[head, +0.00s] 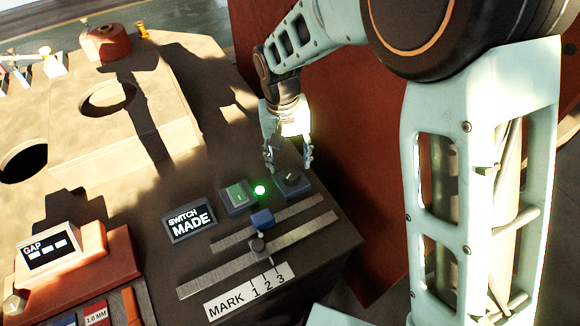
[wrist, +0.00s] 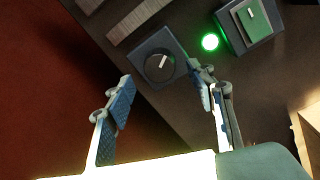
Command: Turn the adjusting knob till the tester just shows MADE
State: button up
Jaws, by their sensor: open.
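A round black knob with a pale pointer line sits on a square dark base (head: 287,190); the knob (wrist: 160,67) shows clearly in the wrist view. My gripper (head: 289,162) is above this base in the head view. In the wrist view my gripper (wrist: 162,84) is open and empty, its fingers apart, with the knob just beyond the gap between the tips. I cannot tell whether a finger touches the base. The tester display (head: 190,220) reads SWITCH MADE. A green lamp (head: 260,189) beside the knob is lit; it also shows in the wrist view (wrist: 210,42).
A green rocker switch (head: 236,196) is left of the lamp. Metal rails with a blue slider (head: 262,220) and a MARK 1 2 3 plate (head: 247,291) lie in front. A GAP display (head: 47,246) shows dashes. The bench edge drops off right of the knob.

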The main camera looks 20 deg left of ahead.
aim_at(291, 173)
notch_tip(291, 173, up, 9)
jog(key=shift+s+a+f, duration=0.15)
jog(key=shift+a+f, duration=0.05)
jog(key=shift+a, duration=0.1)
dwell(0.5)
jog(key=f+n+p, duration=0.3)
jog(key=f+p, duration=0.1)
jog(key=f+n+p, duration=0.3)
jog(key=f+p, duration=0.1)
jog(key=d+f+n+p, duration=0.1)
jog(key=f+n+p, duration=0.2)
jog(key=f+n, duration=0.1)
jog(key=shift+w+f+y+p, duration=0.1)
jog(key=shift+w+y+p, duration=0.2)
jog(key=shift+p, duration=0.1)
jog(key=shift+c, duration=0.6)
jog(key=c, duration=1)
jog(key=shift+c, duration=0.2)
